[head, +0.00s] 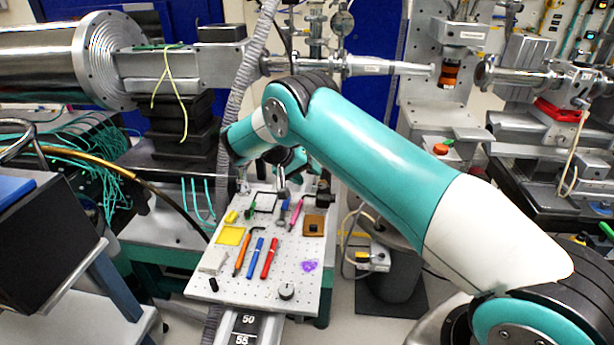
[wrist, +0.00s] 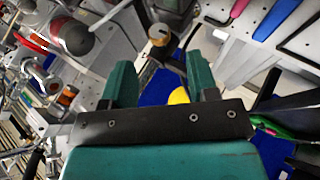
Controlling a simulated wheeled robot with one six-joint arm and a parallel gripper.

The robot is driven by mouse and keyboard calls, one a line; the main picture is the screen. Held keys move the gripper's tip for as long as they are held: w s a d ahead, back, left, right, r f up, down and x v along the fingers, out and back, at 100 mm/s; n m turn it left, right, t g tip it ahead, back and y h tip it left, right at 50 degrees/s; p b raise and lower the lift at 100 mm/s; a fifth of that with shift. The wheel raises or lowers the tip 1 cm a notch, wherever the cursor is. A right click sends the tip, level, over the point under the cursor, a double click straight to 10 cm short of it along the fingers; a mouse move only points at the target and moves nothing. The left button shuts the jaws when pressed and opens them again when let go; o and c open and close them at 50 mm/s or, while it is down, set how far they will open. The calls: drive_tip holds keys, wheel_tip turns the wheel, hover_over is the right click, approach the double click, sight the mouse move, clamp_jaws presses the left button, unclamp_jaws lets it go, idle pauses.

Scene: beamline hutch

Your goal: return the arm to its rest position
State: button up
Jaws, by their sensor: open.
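My arm (head: 375,140) reaches from the lower right, bends at an elbow near the picture's centre, and folds down over the back of a perforated board (head: 255,290). In the head view my gripper is mostly hidden behind my own arm links, above the board's back edge. In the wrist view my gripper (wrist: 161,80) shows two teal fingers standing well apart. Nothing is clamped between them. A small yellow patch shows beyond the right finger's inner side, against a blue surface.
Beamline pipes (head: 390,68) run behind. A steel cylinder (head: 45,65) stands left.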

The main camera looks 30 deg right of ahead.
drive_tip(key=shift+v, duration=0.95)
